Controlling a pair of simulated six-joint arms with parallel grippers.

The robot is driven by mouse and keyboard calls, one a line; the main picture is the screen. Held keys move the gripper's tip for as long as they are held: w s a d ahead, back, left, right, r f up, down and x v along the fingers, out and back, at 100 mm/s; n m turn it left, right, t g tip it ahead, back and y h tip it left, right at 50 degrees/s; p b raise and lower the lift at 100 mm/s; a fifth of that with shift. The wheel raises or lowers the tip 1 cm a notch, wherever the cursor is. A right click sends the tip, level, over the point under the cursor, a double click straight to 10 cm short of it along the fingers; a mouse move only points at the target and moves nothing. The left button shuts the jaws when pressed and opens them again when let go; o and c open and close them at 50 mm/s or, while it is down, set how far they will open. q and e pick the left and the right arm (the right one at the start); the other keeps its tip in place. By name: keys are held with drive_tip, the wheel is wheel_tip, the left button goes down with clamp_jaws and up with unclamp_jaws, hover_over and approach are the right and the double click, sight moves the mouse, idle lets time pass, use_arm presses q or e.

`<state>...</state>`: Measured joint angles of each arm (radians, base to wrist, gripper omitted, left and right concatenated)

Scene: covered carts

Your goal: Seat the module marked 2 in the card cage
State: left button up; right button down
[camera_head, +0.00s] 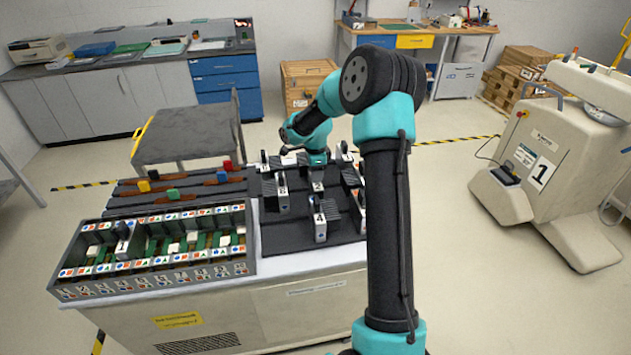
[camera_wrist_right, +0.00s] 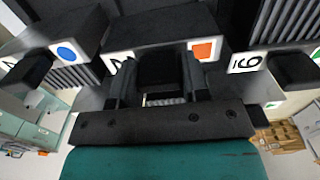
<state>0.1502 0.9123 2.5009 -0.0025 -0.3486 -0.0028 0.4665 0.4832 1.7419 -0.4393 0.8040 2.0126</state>
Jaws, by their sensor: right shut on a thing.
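The module marked 2 (camera_head: 317,187) stands on the black rack (camera_head: 275,240) on the cart, among other dark modules with white faces. My right gripper (camera_head: 317,160) is over it from behind and shut on its black handle. In the right wrist view the gripper (camera_wrist_right: 160,78) straddles the handle of the held module's face, which has an orange square (camera_wrist_right: 204,48); its number is mostly hidden by a finger. The card cage (camera_head: 165,285) is a grey open box at the cart's left, with labelled slots and green boards inside. My left gripper is not in view.
The module marked 4 (camera_head: 320,230) stands in front of module 2, and another module (camera_head: 283,192) to its left. One module (camera_head: 122,240) stands in the cage's left part. Coloured plugs (camera_head: 172,194) lie on the tray behind the cage.

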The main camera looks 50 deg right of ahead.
wheel_tip(320, 180, up, 10)
drive_tip(key=shift+r, duration=0.1)
idle(0.4)
idle(0.4)
